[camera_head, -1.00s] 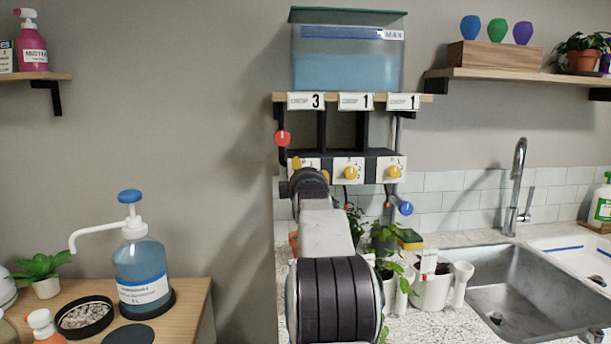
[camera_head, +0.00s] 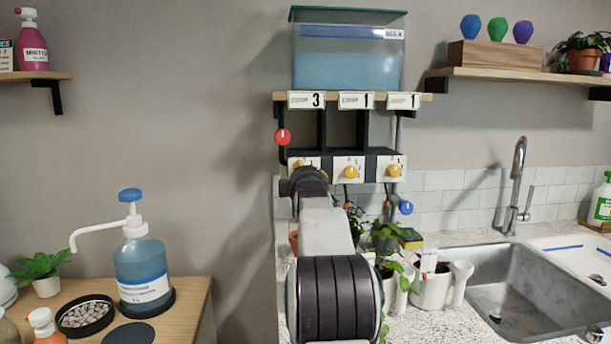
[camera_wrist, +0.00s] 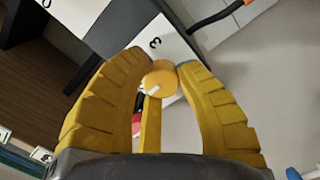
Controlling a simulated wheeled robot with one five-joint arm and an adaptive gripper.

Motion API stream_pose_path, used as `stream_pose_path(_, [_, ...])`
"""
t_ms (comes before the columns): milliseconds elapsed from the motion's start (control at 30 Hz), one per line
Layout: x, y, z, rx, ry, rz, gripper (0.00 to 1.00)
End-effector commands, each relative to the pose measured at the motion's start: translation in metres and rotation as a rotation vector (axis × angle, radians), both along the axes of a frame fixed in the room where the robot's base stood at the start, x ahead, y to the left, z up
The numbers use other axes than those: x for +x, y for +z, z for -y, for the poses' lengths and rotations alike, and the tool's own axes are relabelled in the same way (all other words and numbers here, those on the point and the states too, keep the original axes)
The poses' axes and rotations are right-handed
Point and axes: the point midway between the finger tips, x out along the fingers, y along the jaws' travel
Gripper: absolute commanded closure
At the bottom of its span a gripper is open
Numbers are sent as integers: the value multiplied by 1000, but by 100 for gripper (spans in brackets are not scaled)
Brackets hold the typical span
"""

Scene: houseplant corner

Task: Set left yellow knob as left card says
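The left card (camera_head: 306,100) on the shelf edge above the panel reads 3. The left yellow knob (camera_wrist: 160,78) sits on a white dial plate (camera_wrist: 160,45) with a printed 3 beside it in the wrist view. A short white mark shows on the knob's face, on the side away from that 3. My gripper (camera_wrist: 163,72) has its two yellow fingers on either side of the knob, their tips seeming to touch it. In the head view my wrist hides most of the left dial; only a bit of yellow (camera_head: 297,163) shows above it.
The middle knob (camera_head: 351,172) and right knob (camera_head: 394,170) sit close to the right, under cards reading 1. A red ball (camera_head: 283,137) hangs at the left, a blue one (camera_head: 406,207) lower right. A water tank (camera_head: 348,70) stands above; plants stand on the counter below.

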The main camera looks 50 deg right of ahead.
Motion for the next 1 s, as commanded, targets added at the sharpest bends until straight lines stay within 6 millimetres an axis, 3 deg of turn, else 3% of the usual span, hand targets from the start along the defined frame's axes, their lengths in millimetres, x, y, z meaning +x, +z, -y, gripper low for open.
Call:
stream_pose_path(633, [-1,-4,2,56,-2,42,100])
stream_pose_path(1000, [0,-4,2,249,-5,202,100])
